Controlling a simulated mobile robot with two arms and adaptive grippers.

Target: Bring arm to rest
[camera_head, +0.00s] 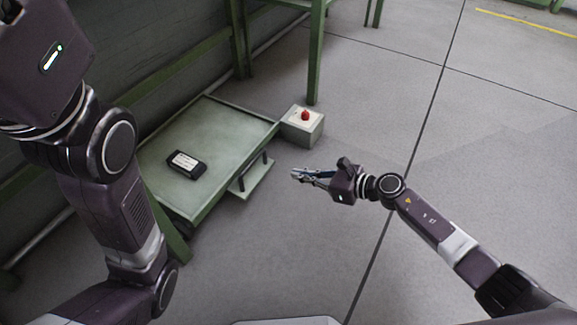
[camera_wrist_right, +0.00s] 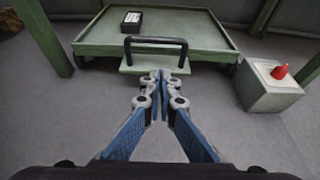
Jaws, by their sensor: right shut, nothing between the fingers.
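My right gripper (camera_head: 297,174) reaches in from the lower right in the head view and hangs over the open floor, to the right of the low green platform. In the right wrist view the right gripper (camera_wrist_right: 160,78) has its blue-padded fingers together at the tips, with nothing between them. It points toward the black handle at the platform's front and is apart from it as far as I can tell. My left arm (camera_head: 105,165) stands raised along the left of the head view. The left gripper's fingers are not visible.
The green platform (camera_head: 222,128) carries a black box with a white label (camera_head: 186,164). Its black handle (camera_wrist_right: 156,42) sits at the front edge. A grey box (camera_head: 301,129) with a red button (camera_head: 305,115) stands beside it. Green posts rise behind. Floor at right is clear.

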